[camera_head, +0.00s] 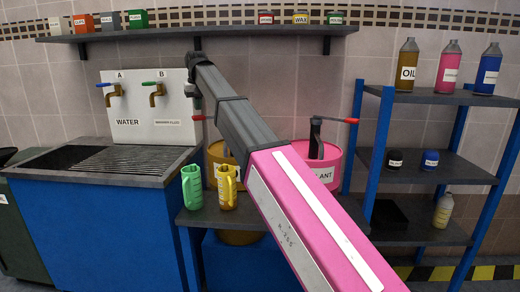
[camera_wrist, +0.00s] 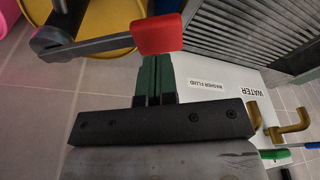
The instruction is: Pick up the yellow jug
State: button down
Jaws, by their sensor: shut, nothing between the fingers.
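The yellow jug (camera_head: 227,187) stands upright on a small dark table (camera_head: 221,218), just right of a green jug (camera_head: 192,187). Its handle faces the front. My gripper (camera_head: 195,102) is high above and behind the jugs, near the wall, with my arm reaching out to it. In the wrist view my gripper (camera_wrist: 156,62) has its two dark green fingers together and empty. A red crank handle (camera_wrist: 157,34) lies right at the fingertips; I cannot tell whether they touch. The yellow jug is not in the wrist view.
A yellow drum (camera_head: 216,156) and a pink drum (camera_head: 323,166) with red-handled cranks stand behind the table. A blue sink unit (camera_head: 95,222) with brass taps is at left. A blue rack (camera_head: 460,97) with bottles is at right. A shelf (camera_head: 215,33) runs above.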

aim_at(226, 176)
jog(key=k, duration=1)
